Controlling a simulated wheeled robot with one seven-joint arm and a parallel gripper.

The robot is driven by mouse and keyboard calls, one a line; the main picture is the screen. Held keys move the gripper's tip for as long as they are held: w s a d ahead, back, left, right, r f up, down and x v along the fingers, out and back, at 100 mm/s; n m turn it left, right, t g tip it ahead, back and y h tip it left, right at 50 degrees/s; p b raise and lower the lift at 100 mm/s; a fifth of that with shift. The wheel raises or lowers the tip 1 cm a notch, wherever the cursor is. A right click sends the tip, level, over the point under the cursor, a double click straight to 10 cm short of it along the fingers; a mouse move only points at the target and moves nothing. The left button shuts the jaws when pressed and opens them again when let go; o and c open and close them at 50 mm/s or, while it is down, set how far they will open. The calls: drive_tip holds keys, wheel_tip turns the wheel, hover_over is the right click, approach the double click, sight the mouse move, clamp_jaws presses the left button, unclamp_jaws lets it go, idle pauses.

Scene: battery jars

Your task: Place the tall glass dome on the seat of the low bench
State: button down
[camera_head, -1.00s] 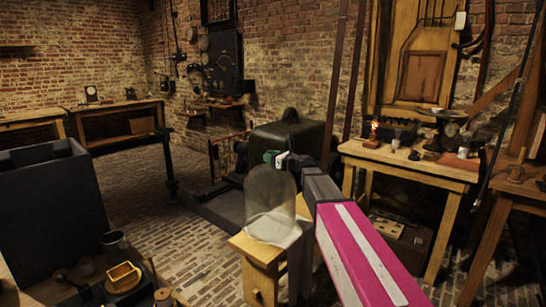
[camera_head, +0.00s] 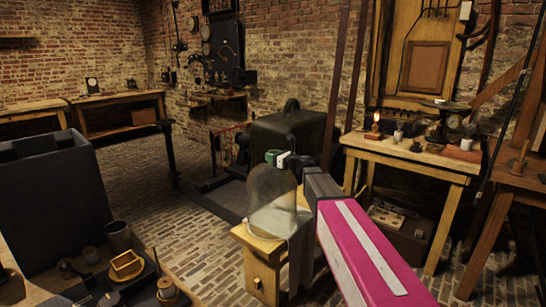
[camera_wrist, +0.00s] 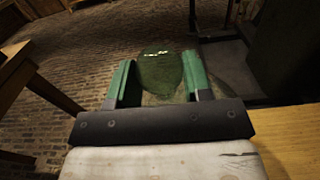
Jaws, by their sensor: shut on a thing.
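The tall glass dome (camera_head: 272,205) is clear and upright in the head view. My gripper (camera_head: 277,158) is at its top, with the green fingers shut on it. In the wrist view the dome (camera_wrist: 160,72) shows between the two green fingers of my gripper (camera_wrist: 159,80). The low bench (camera_head: 262,256) is pale yellow wood, and the dome's lower part overlaps its seat in the head view. I cannot tell whether the dome's rim touches the seat. My forearm hides the bench's right part. Bench-coloured wood (camera_wrist: 292,145) shows at the lower right of the wrist view.
A black domed case (camera_head: 290,135) stands behind the glass dome. A wooden table (camera_head: 410,158) with a lit lamp and small things stands at the right. At the lower left are a yellow tray (camera_head: 127,265) and a dark cup (camera_head: 117,236). Brick floor lies open left of the bench.

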drive_tip(key=shift+f, duration=0.45)
drive_tip(key=c, duration=0.5)
unclamp_jaws()
drive_tip(key=shift+s+f, duration=0.1)
drive_tip(key=shift+f, duration=0.1)
drive_tip(key=shift+c, duration=0.2)
